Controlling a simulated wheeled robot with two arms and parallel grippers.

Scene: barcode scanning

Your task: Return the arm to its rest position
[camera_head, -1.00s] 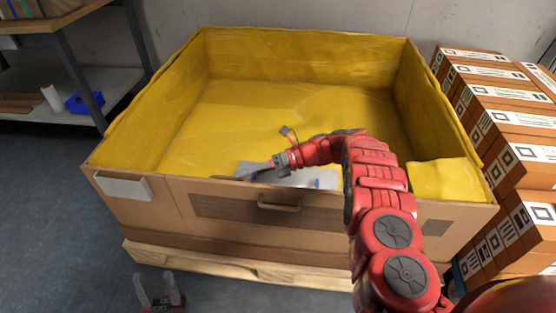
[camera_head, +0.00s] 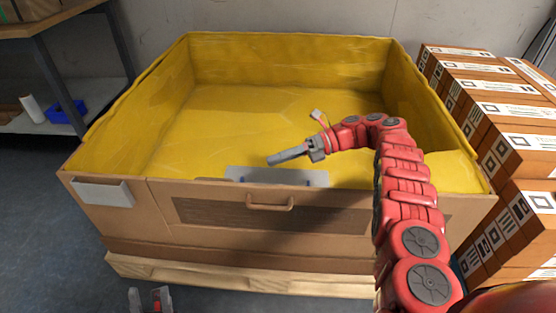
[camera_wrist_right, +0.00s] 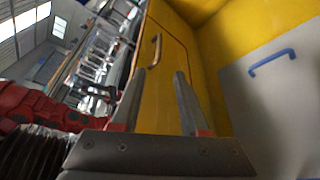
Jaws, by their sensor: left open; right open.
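My right arm (camera_head: 398,190) is red and reaches over the front wall of a large yellow-lined box (camera_head: 290,110). My right gripper (camera_head: 270,161) is above the inside of the box near its front wall, with its fingers toward the left. In the right wrist view its two fingers (camera_wrist_right: 160,92) are apart with nothing between them. My left gripper (camera_head: 151,295) is low at the bottom edge of the head view, in front of the pallet. Its two fingers are apart and empty.
A grey-white board (camera_head: 275,177) with a blue handle (camera_wrist_right: 272,62) is inside the box, close below my right gripper. The box stands on a wooden pallet (camera_head: 230,277). Stacked cartons (camera_head: 510,150) stand on the right; a shelf (camera_head: 60,30) stands on the left.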

